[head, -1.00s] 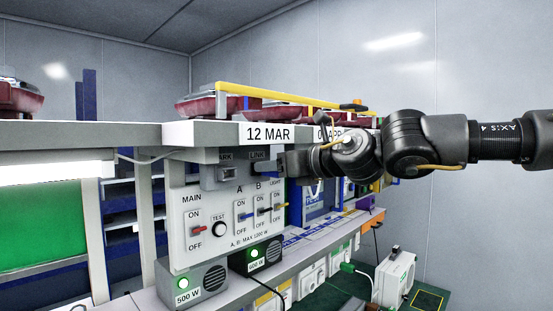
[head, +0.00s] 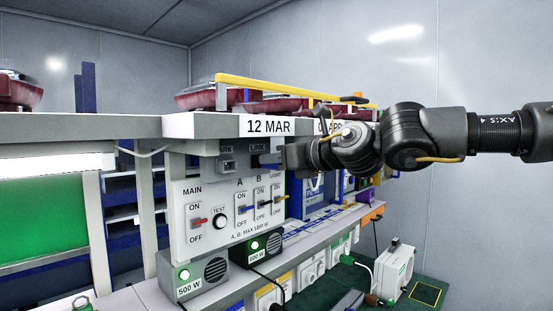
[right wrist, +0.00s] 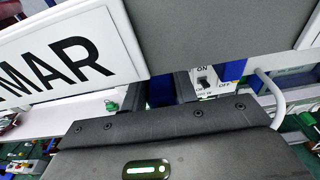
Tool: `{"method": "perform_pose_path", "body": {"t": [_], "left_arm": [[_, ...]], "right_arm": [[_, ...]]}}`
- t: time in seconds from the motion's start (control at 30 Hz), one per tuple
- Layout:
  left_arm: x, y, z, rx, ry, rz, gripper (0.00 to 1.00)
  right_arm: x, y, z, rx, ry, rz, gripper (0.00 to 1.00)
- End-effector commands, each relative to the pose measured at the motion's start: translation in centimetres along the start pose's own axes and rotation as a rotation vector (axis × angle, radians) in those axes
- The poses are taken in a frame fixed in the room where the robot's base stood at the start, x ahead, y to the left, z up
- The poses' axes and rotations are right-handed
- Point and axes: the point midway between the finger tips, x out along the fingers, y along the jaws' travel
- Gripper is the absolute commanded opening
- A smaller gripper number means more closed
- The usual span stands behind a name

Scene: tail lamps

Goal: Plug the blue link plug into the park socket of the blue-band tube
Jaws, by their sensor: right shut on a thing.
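The grey control panel (head: 236,230) under the shelf edge carries a PARK socket (head: 227,164) at its upper left, with its label partly cut off by the shelf, and a LINK label (head: 258,147) to its right. My right gripper (head: 287,158) is at the panel's upper right, beside the LINK position. It is shut on a small dark blue piece, which I take as the blue link plug (head: 268,160). Between the fingers it also shows as blue in the right wrist view (right wrist: 160,92). Whether the plug touches a socket is hidden. I cannot make out a blue-band tube. My left gripper is not in view.
The shelf edge with the 12 MAR sign (head: 268,127) overhangs the panel close above my right gripper. Switches (head: 243,207) sit below the sockets. Red lamps (head: 196,97) and a yellow bar (head: 290,90) are on top.

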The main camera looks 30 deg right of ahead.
Motion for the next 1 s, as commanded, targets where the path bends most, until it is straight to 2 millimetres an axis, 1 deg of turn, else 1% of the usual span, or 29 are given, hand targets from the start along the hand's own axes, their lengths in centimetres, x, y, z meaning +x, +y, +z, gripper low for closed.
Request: {"method": "perform_pose_path", "body": {"t": [1.0], "left_arm": [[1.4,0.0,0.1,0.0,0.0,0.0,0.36]], "right_arm": [[-2.9,0.0,-0.5,0.0,0.0,-0.001,0.01]]}}
